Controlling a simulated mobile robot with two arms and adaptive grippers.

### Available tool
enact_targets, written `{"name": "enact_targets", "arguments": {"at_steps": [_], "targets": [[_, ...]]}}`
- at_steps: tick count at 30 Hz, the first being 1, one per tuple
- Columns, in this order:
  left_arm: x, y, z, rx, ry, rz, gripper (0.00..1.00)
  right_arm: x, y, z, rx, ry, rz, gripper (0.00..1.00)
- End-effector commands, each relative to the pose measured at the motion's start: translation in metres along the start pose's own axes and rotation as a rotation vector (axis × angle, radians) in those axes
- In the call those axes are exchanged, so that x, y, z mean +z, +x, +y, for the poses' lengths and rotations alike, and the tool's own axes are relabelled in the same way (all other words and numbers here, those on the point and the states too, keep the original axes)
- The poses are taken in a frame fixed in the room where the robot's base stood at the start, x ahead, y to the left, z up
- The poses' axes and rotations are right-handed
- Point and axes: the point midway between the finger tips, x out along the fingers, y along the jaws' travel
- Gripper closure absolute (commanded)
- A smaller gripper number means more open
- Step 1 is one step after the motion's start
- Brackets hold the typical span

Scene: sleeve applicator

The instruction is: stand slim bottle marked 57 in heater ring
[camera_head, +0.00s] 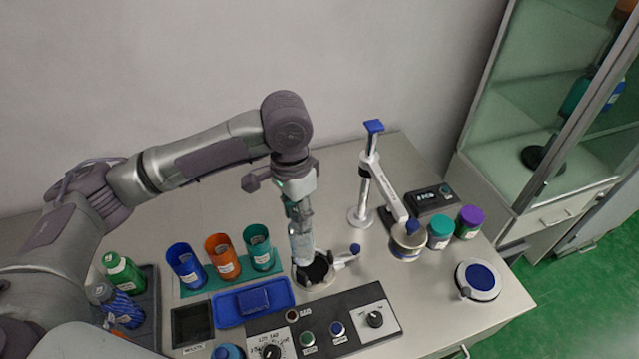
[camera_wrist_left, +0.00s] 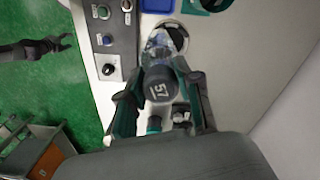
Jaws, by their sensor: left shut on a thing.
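My left gripper (camera_head: 299,222) points down and is shut on the slim bottle (camera_head: 302,246), a clear bottle with a pale label. In the left wrist view the bottle's dark cap shows the number 57 (camera_wrist_left: 160,91) between the fingers of my left gripper (camera_wrist_left: 163,100). The bottle is upright, its lower end at the heater ring (camera_head: 315,284), a pale ring with a dark opening. The ring also shows in the wrist view (camera_wrist_left: 184,38), partly behind the bottle. I cannot tell whether the bottle touches it. My right gripper (camera_wrist_left: 62,42) appears open, over the green floor, far from the bottle.
Blue, orange and teal cups (camera_head: 221,257) stand left of the ring, behind a blue tray (camera_head: 226,317). A control panel (camera_head: 345,329) lies in front. A clamp stand (camera_head: 361,216), jars (camera_head: 440,232) and a round blue-topped device (camera_head: 479,280) are to the right.

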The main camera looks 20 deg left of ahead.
Motion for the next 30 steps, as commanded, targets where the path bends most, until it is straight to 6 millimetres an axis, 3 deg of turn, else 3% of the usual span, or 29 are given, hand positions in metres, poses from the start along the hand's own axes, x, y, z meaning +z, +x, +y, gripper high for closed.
{"name": "enact_targets", "arguments": {"at_steps": [1,3,8,12,21,26,30], "targets": [[-0.01,-0.008,-0.001,0.005,0.119,-0.004,1.0,0.014,-0.024,-0.002,-0.004,0.0,-0.027,0.43],[-0.021,-0.002,-0.004,0.002,0.293,-0.004,1.0,0.029,-0.039,-0.005,-0.007,-0.001,-0.055,0.43],[-0.039,0.013,-0.01,-0.013,0.631,-0.013,1.0,0.053,-0.065,-0.011,-0.016,-0.004,-0.095,0.43],[-0.047,0.024,-0.013,-0.024,0.815,-0.023,1.0,0.055,-0.075,-0.015,-0.021,-0.004,-0.097,0.43],[-0.049,0.041,-0.015,-0.031,0.901,-0.027,1.0,0.012,-0.059,-0.009,-0.013,-0.003,-0.029,0.43],[-0.049,0.051,-0.016,-0.032,0.899,-0.027,1.0,0.016,-0.048,-0.009,-0.012,-0.002,-0.035,0.43],[-0.049,0.054,-0.016,-0.032,0.899,-0.026,1.0,0.033,-0.045,-0.011,-0.015,0.0,-0.058,0.43]]}}
